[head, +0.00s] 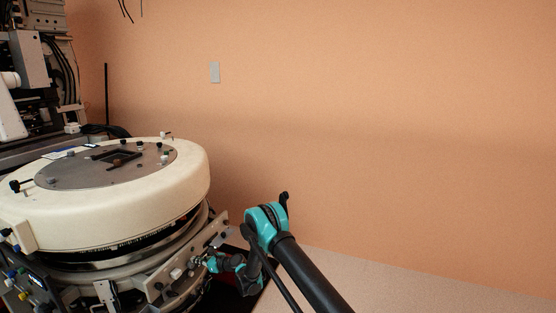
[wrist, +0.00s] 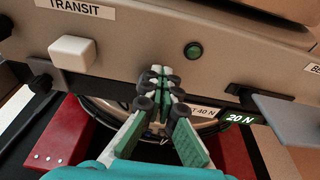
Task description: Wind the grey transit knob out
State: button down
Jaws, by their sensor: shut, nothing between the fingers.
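A pale, rounded block-shaped knob (wrist: 73,52) sticks out of the grey panel (wrist: 130,35) just below the TRANSIT label (wrist: 82,7) in the wrist view. It is the only knob close to that label. My gripper (wrist: 160,75) is right of the knob and apart from it. Its fingertips are together with nothing between them, in front of the panel's lower edge. In the head view my gripper (head: 207,263) is at the side panel below the big cream ring. The knob is too small there to pick out surely.
A green button (wrist: 193,50) sits on the panel to the right. A lit 20 N display (wrist: 240,119) and a grey plate (wrist: 292,118) are lower right. A black knob (wrist: 41,84) is at the left. Red blocks (wrist: 62,135) lie below. The cream ring (head: 110,210) overhangs the panel.

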jog(key=shift+s+a, duration=0.25)
jog(key=shift+s, duration=0.4)
jog(key=shift+s+a, duration=0.15)
jog(key=shift+s, duration=0.25)
dwell(0.4)
jog(key=shift+s+r, duration=0.1)
jog(key=shift+r, duration=0.2)
jog(key=shift+f+v, duration=0.25)
jog(key=shift+v, duration=0.7)
jog(key=shift+f+v, duration=0.2)
jog(key=shift+v, duration=0.75)
jog(key=shift+f+v, duration=0.25)
jog(key=shift+v, duration=0.7)
jog(key=shift+w+a+f, duration=0.1)
jog(key=shift+w+a, duration=0.95)
jog(key=shift+w, duration=0.15)
jog(key=shift+w+a+f, duration=0.15)
jog(key=shift+w+a, duration=0.9)
jog(key=shift+w, duration=0.15)
